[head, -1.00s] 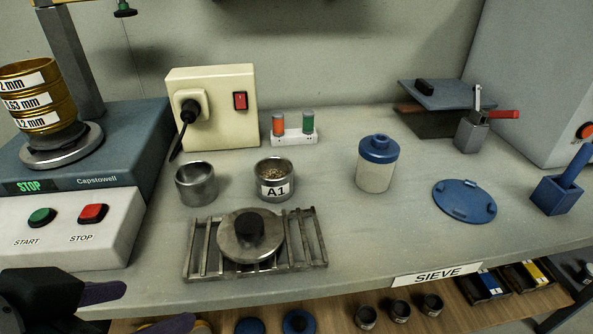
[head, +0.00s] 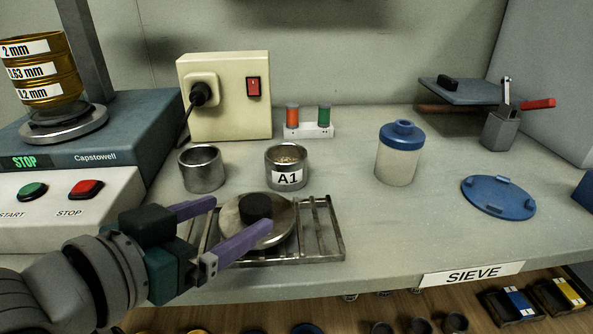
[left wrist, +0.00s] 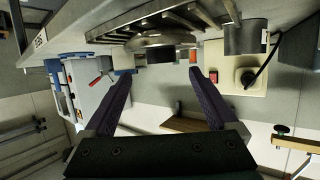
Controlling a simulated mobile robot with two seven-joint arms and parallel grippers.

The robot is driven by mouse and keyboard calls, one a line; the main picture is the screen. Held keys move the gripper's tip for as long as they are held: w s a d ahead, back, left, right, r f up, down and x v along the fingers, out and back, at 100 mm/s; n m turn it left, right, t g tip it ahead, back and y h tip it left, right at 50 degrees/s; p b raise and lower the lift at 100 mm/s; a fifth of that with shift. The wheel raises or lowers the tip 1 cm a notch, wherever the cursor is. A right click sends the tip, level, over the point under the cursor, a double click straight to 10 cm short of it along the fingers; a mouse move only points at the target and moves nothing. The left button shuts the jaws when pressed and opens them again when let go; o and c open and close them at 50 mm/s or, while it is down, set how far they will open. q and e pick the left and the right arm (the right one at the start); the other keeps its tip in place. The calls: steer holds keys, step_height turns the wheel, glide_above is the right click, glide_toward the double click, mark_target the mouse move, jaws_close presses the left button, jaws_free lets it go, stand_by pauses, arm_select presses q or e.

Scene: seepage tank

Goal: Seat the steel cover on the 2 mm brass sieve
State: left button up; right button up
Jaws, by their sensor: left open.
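The steel cover (head: 285,230) is a round lid with a black knob (head: 256,206). It lies on the slatted metal rack (head: 328,230) at the bench front. The brass sieve stack stands on the shaker at upper left, with the 2 mm sieve (head: 25,47) on top; its upper rim is near the frame edge. My left gripper (head: 243,213) is open, its purple fingers reaching over the cover with the knob near the tips. In the left wrist view the cover (left wrist: 160,40) appears beyond the open fingertips. Contact cannot be told. My right gripper is not in view.
An empty steel cup (head: 202,170) and cup A1 (head: 287,168) stand just behind the rack. The cream switch box (head: 228,110) is farther back. A blue-capped bottle (head: 397,155) and blue disc (head: 498,197) are to the right. The shaker's START/STOP panel (head: 65,205) is left of my gripper.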

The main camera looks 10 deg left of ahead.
mark_target(254, 204)
arm_select(q)
steer(key=b+x, duration=0.1)
steer(key=x, duration=0.4)
steer(key=shift+a+f, duration=0.1)
steer(key=shift+c, duration=0.3)
jaws_close()
